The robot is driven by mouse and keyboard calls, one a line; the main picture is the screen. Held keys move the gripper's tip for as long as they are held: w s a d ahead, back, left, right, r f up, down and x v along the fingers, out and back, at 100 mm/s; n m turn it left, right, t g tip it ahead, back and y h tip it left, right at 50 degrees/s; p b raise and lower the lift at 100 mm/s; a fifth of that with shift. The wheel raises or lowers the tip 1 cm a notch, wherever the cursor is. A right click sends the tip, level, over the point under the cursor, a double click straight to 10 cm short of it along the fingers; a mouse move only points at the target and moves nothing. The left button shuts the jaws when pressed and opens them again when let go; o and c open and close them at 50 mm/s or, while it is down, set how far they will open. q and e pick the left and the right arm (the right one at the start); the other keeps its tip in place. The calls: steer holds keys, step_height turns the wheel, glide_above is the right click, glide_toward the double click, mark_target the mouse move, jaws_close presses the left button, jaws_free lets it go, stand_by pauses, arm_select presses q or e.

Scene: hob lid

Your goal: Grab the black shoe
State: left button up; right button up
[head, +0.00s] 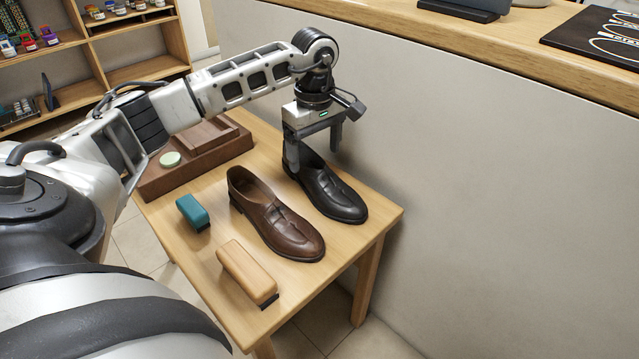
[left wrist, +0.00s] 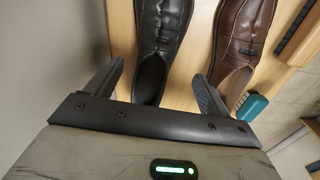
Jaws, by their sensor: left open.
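The black shoe (head: 333,193) lies on the wooden table beside the wall, its toe toward the front right. My left gripper (head: 313,154) is open and empty above the heel end of the black shoe. In the head view one finger hides part of the shoe's opening edge. In the left wrist view the black shoe (left wrist: 159,35) runs up between the two fingers of my left gripper (left wrist: 160,85), with its heel opening near them. I cannot tell whether the fingers touch it. My right gripper is not in view.
A brown shoe (head: 277,219) lies just left of the black one. A teal brush (head: 192,213), a tan brush (head: 247,272) and a brown wooden box (head: 190,160) are on the table (head: 345,250). The wall (head: 480,150) rises close on the right.

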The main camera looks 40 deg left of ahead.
mark_target(318, 171)
arm_select(q)
steer(key=f, duration=0.1)
steer(key=f+b, duration=0.1)
steer(key=f, duration=0.1)
steer(key=f+b, duration=0.1)
steer(key=shift+w+d+f, duration=0.15)
steer(key=shift+w+f, duration=0.1)
steer(key=shift+f, duration=0.5)
steer(key=shift+r, duration=0.1)
steer(key=c, duration=1.2)
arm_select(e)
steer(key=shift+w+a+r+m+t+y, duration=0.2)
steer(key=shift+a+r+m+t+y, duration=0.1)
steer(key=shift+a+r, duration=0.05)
